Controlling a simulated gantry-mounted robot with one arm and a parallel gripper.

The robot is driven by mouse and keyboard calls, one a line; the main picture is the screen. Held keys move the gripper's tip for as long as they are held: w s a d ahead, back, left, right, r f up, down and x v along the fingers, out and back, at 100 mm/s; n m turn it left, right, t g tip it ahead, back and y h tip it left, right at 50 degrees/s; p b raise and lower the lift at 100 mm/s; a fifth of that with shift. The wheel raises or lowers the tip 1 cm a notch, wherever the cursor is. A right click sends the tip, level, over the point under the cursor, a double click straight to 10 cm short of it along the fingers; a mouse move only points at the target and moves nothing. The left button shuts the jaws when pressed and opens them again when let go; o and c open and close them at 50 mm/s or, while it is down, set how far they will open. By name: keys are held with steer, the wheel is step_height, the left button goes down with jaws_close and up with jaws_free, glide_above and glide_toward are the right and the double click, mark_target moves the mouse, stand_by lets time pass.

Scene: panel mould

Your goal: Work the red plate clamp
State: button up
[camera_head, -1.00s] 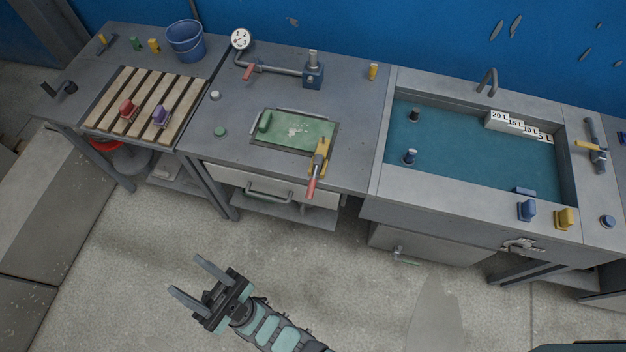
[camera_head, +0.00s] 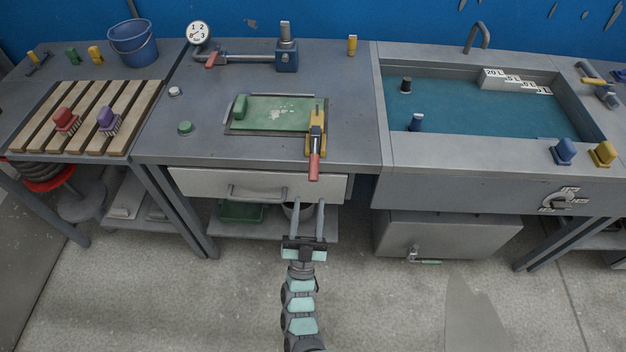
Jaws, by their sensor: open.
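The plate clamp (camera_head: 317,131) is a yellow toggle clamp with a red handle (camera_head: 314,167). It sits at the right front corner of the green plate (camera_head: 275,115), and the handle sticks out toward the bench's front edge. My gripper (camera_head: 308,203) is open and empty. It points toward the bench, just below the handle in the picture and in front of the drawer, apart from the clamp. Whether the clamp presses on the plate is too small to tell.
A drawer with a handle (camera_head: 257,191) is under the bench edge, behind my gripper. A green block (camera_head: 240,107) stands on the plate's left part. A blue post with a pipe and gauge (camera_head: 287,55) stands behind. A water basin (camera_head: 470,105) is to the right.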

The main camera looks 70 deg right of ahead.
mark_target(314, 167)
steer(key=b+x, duration=0.1)
steer(key=x, duration=0.9)
steer(key=shift+d+r+b, duration=0.25)
steer(key=shift+r+b, duration=0.05)
steer(key=shift+r, duration=0.05)
steer(key=shift+c, duration=0.4)
jaws_close()
stand_by(0.5)
